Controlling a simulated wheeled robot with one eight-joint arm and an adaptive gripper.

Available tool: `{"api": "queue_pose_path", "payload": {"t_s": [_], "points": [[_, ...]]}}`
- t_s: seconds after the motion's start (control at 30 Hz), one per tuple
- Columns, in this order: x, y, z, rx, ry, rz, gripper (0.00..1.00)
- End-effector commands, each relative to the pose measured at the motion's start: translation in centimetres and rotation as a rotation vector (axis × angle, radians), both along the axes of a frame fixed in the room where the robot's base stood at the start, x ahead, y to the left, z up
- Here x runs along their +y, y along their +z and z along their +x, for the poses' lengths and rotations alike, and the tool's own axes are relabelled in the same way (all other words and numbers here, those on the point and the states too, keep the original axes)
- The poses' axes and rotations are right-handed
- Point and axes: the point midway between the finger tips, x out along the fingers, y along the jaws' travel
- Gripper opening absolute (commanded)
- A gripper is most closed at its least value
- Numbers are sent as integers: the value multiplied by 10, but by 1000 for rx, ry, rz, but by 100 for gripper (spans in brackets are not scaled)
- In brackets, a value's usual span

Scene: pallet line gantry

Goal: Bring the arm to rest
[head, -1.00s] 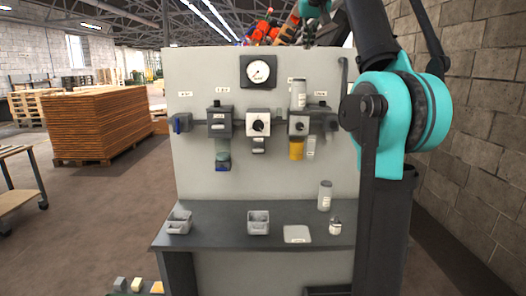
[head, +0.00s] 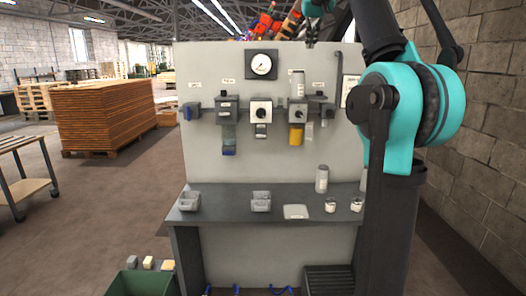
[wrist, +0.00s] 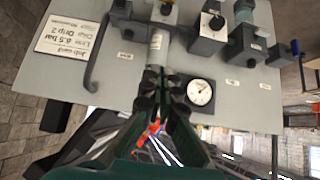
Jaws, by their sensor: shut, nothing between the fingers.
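My gripper (wrist: 160,85) is shut and empty in the wrist view, with its dark fingers over the top part of the grey panel. It also shows small at the panel's top edge in the head view (head: 311,36). My arm stands at the right of the head view, its raised links running out of the top of the frame. The upright grey panel (head: 215,75) is right by the gripper. Whether the fingers touch it cannot be told. The round white gauge (head: 262,65) is beside the fingers in the wrist view (wrist: 200,92).
The panel carries several valve units, a pale cylinder (head: 297,83) and a job card (wrist: 73,38). Below, the dark bench (head: 230,217) holds grey bins, a canister (head: 322,178) and small jars. A green crate (head: 140,284) stands at front left.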

Motion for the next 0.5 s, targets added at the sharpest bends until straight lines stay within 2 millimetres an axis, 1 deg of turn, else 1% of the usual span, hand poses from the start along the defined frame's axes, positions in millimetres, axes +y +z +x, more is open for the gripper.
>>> {"api": "queue_pose_path", "payload": {"t_s": [0.17, 0.27, 0.37, 0.47, 0.5], "points": [[-1, -21, 7, 16, -1, -1, 0], [-2, -38, 11, 29, -3, -1, 0], [-4, -58, 15, 44, -4, -3, 0], [-6, -87, 18, 64, -6, -4, 0], [-7, -101, 19, 73, -6, -3, 0]]}}
